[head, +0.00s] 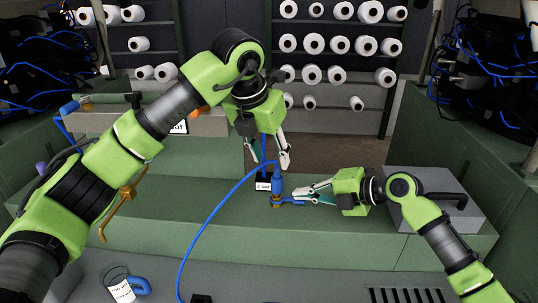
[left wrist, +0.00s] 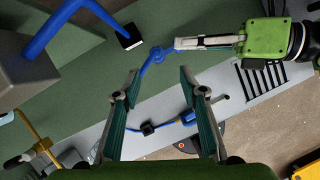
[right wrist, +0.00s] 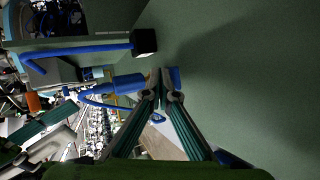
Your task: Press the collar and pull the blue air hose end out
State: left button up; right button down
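A blue air fitting (head: 277,182) stands upright on the green machine ledge, with a brass-coloured part (head: 276,202) at its foot and a small label beside it. A blue hose (head: 213,213) arches from its top toward the lower left. My left gripper (head: 273,162) points down, open and empty, close above the fitting; the hose shows beyond its fingers in the left wrist view (left wrist: 142,70). My right gripper (head: 292,196) reaches in from the right at the fitting's lower part. In the right wrist view its fingertips (right wrist: 160,72) are nearly together in front of the fitting (right wrist: 130,83); contact is unclear.
A grey box with a handle (head: 440,185) stands on the ledge at right, behind my right arm. A brass-coloured handle (head: 118,205) shows at left beside my left arm. Yarn cone racks (head: 335,45) stand at the back. The ledge (head: 180,210) left of the fitting is mostly clear.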

aim_at(275, 178)
pick_arm(q)
jog(key=x, duration=1.2)
jog(key=shift+a+f, duration=0.25)
